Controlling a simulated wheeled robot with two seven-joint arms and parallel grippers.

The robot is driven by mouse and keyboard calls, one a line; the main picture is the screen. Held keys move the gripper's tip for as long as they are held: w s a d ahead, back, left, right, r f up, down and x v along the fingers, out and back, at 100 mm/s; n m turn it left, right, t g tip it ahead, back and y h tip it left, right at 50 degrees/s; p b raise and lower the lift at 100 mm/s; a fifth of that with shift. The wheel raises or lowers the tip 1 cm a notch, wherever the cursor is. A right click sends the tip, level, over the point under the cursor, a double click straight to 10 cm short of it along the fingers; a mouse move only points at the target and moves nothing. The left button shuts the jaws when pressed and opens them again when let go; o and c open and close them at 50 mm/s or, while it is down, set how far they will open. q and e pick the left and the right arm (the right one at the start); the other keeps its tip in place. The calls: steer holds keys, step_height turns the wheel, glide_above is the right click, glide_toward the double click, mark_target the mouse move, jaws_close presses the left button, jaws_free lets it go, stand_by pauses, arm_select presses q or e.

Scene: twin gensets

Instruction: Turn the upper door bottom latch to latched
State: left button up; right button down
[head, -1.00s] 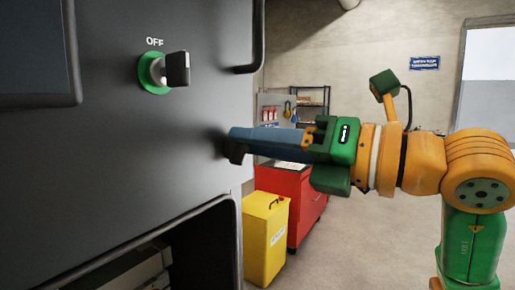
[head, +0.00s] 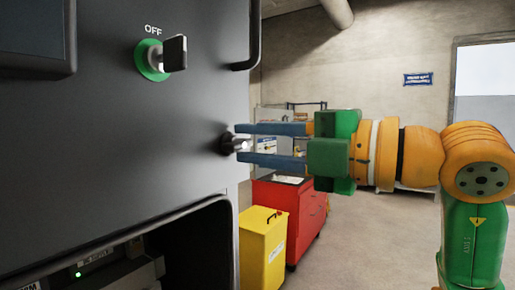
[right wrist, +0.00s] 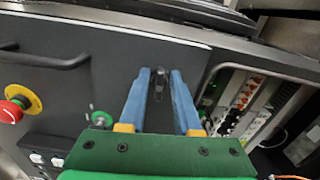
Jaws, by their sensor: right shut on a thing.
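The latch (head: 240,144) is a small metal piece on a round dark base, low on the right side of the dark grey upper door (head: 120,135). It also shows between the fingertips in the right wrist view (right wrist: 158,90). My right gripper (head: 242,144) has two blue fingers, one above and one below the latch in the head view, and is shut on it. In the right wrist view the fingers (right wrist: 160,78) stand on either side of it. The fingers partly hide the latch, so its exact angle is hard to read. My left gripper is not in view.
A green-ringed switch (head: 153,61) marked OFF and a dark bar handle (head: 254,40) stand out from the door. Below is an open bay (head: 200,250). A yellow bin (head: 262,250) and a red cabinet (head: 304,215) stand beyond. A red emergency button (right wrist: 10,110) shows in the wrist view.

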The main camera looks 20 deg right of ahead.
steer(key=shift+m, duration=0.6)
steer(key=c, duration=0.7)
jaws_free()
steer(key=shift+o, duration=0.5)
steer(key=shift+w+a, duration=0.1)
steer(key=b+v, duration=0.2)
steer(key=v, duration=0.5)
steer(key=shift+f, duration=0.1)
